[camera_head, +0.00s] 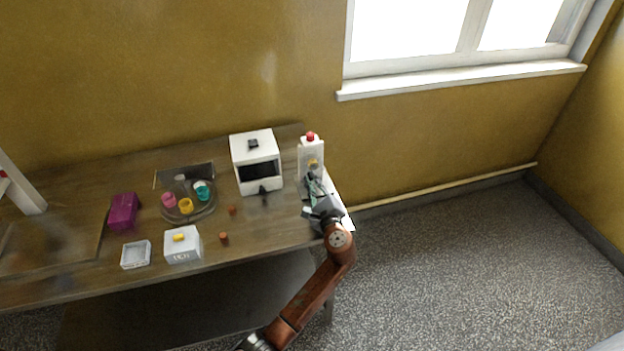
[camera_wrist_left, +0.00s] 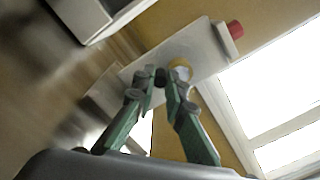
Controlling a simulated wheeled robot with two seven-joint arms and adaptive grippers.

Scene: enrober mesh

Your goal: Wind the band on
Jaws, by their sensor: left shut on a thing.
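A white upright unit (camera_head: 310,150) with a red button (camera_head: 310,136) on top stands at the right end of the table. A yellow knob (camera_head: 313,163) sits on its front. My left gripper (camera_head: 314,180) is at this front; in the left wrist view, its fingertips (camera_wrist_left: 162,76) are close together at the yellow knob (camera_wrist_left: 182,70), shut on it, and partly hide it. The white unit (camera_wrist_left: 195,50) and red button (camera_wrist_left: 235,30) also show there. I cannot make out a band clearly. My right gripper is out of view.
A white box with a dark window (camera_head: 258,172) stands left of the unit. Further left are a round tray (camera_head: 205,212) with coloured cups, a purple box (camera_head: 123,211), a white box with a yellow top piece (camera_head: 183,248) and a shallow tray (camera_head: 136,254). Small brown pieces (camera_head: 224,237) lie on the table.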

